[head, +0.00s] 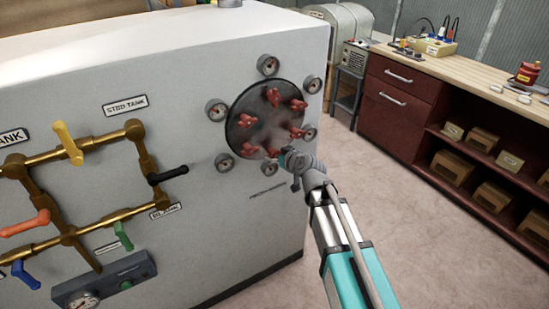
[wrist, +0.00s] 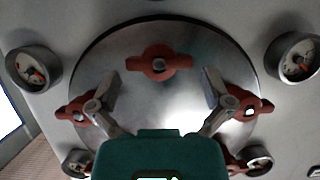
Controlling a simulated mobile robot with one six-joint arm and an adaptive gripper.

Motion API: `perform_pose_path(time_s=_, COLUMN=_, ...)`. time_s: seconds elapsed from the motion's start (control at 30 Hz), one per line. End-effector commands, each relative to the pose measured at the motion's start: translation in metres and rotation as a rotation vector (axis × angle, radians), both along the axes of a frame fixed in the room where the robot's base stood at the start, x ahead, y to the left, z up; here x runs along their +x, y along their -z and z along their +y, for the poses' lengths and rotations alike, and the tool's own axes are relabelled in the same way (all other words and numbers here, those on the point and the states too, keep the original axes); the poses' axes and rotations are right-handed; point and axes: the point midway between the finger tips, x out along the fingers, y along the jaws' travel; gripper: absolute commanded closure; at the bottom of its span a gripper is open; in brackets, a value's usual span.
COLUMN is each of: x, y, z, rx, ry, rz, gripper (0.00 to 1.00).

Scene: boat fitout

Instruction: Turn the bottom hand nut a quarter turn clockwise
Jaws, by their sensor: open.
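The round metal plate (head: 266,125) on the white cabinet carries several red hand nuts in a ring. In the head view, my gripper (head: 284,156) is at the plate's lower edge, by the bottom hand nut (head: 271,152), which it partly covers. In the wrist view, one red nut (wrist: 158,63), apparently the bottom one, stands in front of my gripper (wrist: 162,88), its two wings lying level across the picture. My fingers are spread wide on either side, a little below it in the picture, with no visible contact. They hold nothing.
Neighbouring nuts (wrist: 80,112) (wrist: 246,104) sit close to my fingertips in the wrist view. Several gauges (head: 312,86) ring the plate. Brass pipes with coloured handles (head: 68,143) are to the left. A workbench (head: 400,110) stands at the right, beyond open floor.

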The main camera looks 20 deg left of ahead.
Motion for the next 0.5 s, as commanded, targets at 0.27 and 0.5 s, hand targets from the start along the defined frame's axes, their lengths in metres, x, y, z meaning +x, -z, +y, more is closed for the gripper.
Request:
perform_pose_path(time_s=0.27, x=0.0129, y=0.0082, z=0.014, rx=-0.001, ry=0.0, rz=-0.002, gripper=0.0)
perform_pose_path(time_s=0.5, x=0.0132, y=0.008, z=0.0149, rx=-0.001, ry=0.001, rz=-0.001, gripper=0.0)
